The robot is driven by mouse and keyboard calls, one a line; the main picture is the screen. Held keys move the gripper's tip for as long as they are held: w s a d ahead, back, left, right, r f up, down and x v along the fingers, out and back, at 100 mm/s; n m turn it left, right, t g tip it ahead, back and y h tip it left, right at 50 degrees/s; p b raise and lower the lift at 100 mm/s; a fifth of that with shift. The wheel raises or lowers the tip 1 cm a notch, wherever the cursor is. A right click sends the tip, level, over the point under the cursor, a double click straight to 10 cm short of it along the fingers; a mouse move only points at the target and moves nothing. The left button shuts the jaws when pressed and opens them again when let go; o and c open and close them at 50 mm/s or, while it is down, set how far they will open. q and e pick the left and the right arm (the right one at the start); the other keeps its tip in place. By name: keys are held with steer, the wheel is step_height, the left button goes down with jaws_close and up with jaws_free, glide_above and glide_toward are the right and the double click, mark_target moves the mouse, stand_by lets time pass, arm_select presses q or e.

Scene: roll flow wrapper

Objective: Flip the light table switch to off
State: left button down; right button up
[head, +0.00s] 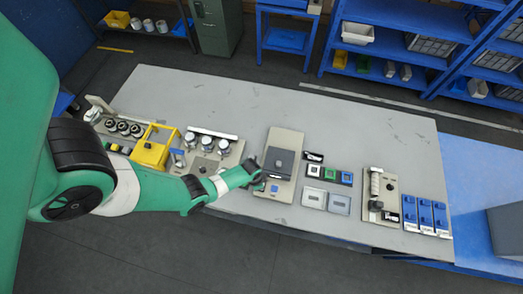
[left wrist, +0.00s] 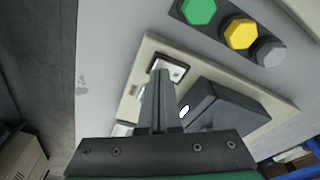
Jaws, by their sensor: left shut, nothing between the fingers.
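A beige panel (head: 277,181) lies on the grey worktable and carries a dark grey box (head: 283,161). In the left wrist view, the panel (left wrist: 148,48) has a small switch-like part with a white face and dark frame (left wrist: 177,70), beside the dark box (left wrist: 222,108). I take this part to be the switch; its on or off position is unclear. My left gripper (head: 257,179) is shut and empty at the panel's left edge. In the wrist view its fingertips (left wrist: 161,70) overlap the switch-like part and hide some of it; I cannot tell whether they touch. My right gripper is not in view.
A yellow holder (head: 150,152) and silver round parts stand left of the panel. Small coloured blocks (head: 330,174) and grey squares (head: 340,204) lie to its right. Another beige panel (head: 379,190) and blue units (head: 425,214) are farther right. The table's back area (head: 270,105) is clear.

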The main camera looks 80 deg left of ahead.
arm_select(q)
steer(key=shift+f, duration=0.3)
step_height(320, 180, up, 7)
steer(key=p, duration=0.6)
steer(key=shift+r, duration=0.1)
stand_by(0.5)
